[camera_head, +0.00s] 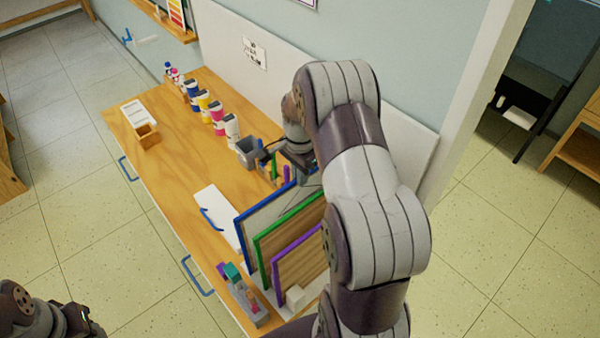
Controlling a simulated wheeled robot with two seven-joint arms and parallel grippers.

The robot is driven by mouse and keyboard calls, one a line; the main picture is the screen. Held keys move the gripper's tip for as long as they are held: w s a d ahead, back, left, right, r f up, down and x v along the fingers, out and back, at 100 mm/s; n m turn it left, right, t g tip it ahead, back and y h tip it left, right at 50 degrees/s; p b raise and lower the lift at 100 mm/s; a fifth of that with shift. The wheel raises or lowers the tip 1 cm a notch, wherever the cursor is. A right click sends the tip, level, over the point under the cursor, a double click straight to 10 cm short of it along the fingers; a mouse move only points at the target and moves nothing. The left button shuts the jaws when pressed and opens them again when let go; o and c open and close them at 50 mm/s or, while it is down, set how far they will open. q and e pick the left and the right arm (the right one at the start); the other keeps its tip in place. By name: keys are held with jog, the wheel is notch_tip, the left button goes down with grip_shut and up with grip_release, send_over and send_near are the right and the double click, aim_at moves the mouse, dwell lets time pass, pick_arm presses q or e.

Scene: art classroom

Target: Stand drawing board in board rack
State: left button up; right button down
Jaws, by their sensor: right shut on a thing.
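Three drawing boards stand upright side by side near the right end of the wooden counter. One has a blue edge (238,232), one a green edge (258,258) and one a purple edge (276,279). My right gripper (303,176) is shut at the far upper corner of the blue-edged board; my arm hides much of the contact. The rack under the boards is mostly hidden, so I cannot tell how the blue-edged board sits in it. My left gripper (82,322) is low at the left edge, away from the counter, its fingers unclear.
The counter holds a white sheet (215,212), a grey caddy (250,302), a grey cup (248,152), several paint bottles (217,118) and a small wooden box (147,135). A white panel backs the counter.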

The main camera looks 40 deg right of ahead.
jog(key=c, duration=0.8)
grip_release()
jog(key=shift+r, duration=0.15)
jog(key=shift+r+p, duration=3.05)
jog(key=shift+r, duration=0.65)
jog(key=shift+f, duration=0.1)
